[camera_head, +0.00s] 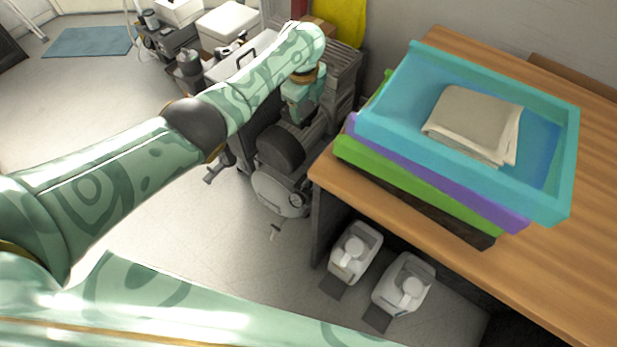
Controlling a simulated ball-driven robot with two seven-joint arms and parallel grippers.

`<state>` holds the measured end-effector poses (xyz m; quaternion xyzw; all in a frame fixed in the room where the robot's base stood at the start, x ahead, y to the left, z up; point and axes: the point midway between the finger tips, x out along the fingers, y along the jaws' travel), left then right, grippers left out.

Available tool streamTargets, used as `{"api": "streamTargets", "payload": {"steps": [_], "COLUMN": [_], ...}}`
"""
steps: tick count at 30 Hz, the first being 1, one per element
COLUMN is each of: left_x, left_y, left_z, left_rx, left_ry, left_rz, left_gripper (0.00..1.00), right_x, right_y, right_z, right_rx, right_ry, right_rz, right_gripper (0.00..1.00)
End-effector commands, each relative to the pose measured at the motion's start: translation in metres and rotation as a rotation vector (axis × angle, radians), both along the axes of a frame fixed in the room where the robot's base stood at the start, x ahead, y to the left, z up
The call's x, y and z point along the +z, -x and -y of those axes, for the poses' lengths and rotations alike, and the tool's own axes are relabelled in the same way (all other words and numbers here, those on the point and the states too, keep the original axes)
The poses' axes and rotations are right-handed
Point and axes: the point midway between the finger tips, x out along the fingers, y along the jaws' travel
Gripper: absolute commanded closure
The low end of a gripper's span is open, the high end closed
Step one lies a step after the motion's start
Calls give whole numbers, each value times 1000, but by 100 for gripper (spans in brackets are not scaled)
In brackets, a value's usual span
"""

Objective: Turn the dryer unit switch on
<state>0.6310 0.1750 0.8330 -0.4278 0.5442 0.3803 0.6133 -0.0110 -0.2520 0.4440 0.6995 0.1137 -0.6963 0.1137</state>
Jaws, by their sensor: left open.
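My left arm reaches in from the left, and my left gripper (297,115) points down over the dark compressor machinery beside the wooden table. It is open, with nothing seen between its fingers. Below it is a compressor (280,190) with a dark rounded motor part and a grey tank with a round end, standing on the floor. The dryer unit and its switch cannot be made out for certain; my arm and gripper cover part of the machinery. I cannot tell whether the gripper touches anything. My right gripper is not in view.
A wooden table (460,270) at right bears stacked blue, purple and green trays (400,120) with a folded cloth (470,122). Two white containers (355,252) stand on the floor below its edge. Boxes and equipment crowd the back; the floor (190,235) at left is mostly clear.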

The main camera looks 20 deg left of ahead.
Motion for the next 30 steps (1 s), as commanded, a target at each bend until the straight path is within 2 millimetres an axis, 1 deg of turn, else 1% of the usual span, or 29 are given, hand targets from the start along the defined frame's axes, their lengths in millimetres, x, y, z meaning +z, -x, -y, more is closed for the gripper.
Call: {"api": "streamTargets", "payload": {"steps": [1,5,6,9,10,12,20,23,30], "left_x": [-38,-96,-114,-158,-169,-187,-215,-238,-305], "left_y": [0,2,3,5,6,7,8,8,9], "left_z": [0,0,0,0,0,0,0,0,0], "left_rx": [1,2,2,3,3,3,4,3,3], "left_ry": [0,0,0,1,1,1,1,0,1], "left_rz": [-19,-54,-66,-95,-103,-115,-124,-127,-130], "left_gripper": [38,38,38,38,38,38,38,38,38], "right_x": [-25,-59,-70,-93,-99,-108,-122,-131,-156], "right_y": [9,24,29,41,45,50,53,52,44], "right_z": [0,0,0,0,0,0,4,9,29], "right_rx": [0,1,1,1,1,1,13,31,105], "right_ry": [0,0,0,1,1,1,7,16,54], "right_rz": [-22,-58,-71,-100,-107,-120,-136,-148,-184], "right_gripper": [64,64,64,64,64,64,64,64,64]}}
